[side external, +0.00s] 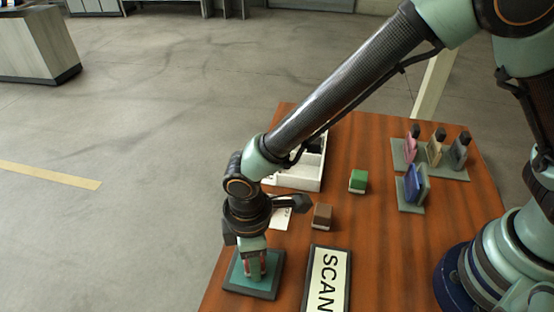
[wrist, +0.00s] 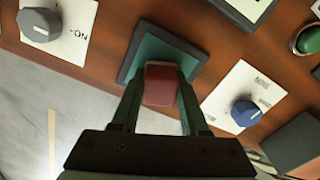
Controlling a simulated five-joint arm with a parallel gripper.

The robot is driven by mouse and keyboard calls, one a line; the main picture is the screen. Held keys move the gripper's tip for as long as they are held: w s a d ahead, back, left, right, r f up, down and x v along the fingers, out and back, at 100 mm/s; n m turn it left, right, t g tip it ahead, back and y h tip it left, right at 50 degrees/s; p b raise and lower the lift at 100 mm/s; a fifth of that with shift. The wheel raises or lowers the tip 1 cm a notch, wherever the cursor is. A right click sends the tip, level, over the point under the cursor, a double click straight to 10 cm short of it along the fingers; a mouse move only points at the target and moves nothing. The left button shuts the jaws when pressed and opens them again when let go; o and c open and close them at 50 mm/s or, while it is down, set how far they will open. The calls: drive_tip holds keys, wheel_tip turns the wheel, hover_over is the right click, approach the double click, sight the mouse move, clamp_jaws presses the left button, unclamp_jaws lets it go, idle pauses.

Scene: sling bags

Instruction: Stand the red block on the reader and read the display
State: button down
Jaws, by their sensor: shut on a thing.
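My gripper (wrist: 160,90) is shut on the red block (wrist: 161,84). In the side external view, the block (side external: 255,266) shows between the fingers, over the reader. The reader is a dark square pad with a green top (side external: 240,281), at the table's front left edge. It also shows behind the block in the wrist view (wrist: 150,52). I cannot tell whether the block touches the pad. The display (side external: 327,280) is a framed pale panel right of the reader. It reads "SCAN", and the picture's lower edge cuts it off.
A brown block (side external: 322,216) and a green block (side external: 358,181) stand beyond the display. A white tray (side external: 303,184) is behind them. Small bags on stands (side external: 437,152) are at right. The wrist view shows a grey knob (wrist: 40,25) and a blue knob (wrist: 246,112) beside the reader.

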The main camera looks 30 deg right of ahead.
drive_tip(key=shift+c, duration=2.1)
unclamp_jaws()
drive_tip(key=shift+f, duration=0.15)
wheel_tip(320, 180, up, 12)
drive_tip(key=w+d+r+m+t+y, duration=0.1)
drive_tip(key=w+d+r+m, duration=0.4)
drive_tip(key=d, duration=0.4)
drive_tip(key=s+d+r+m+t, duration=0.1)
drive_tip(key=d+r+m, duration=0.1)
drive_tip(key=d, duration=0.5)
drive_tip(key=s+d+r+m+t, duration=0.1)
drive_tip(key=d+r+m+t, duration=0.1)
drive_tip(key=d, duration=0.6)
drive_tip(key=s+d+r+m+t+h, duration=0.1)
drive_tip(key=d+m, duration=0.3)
drive_tip(key=d, duration=0.4)
drive_tip(key=shift+s+r+m+t, duration=0.3)
drive_tip(key=shift+s+r, duration=0.25)
drive_tip(key=shift+r, duration=0.2)
drive_tip(key=shift+a, duration=0.1)
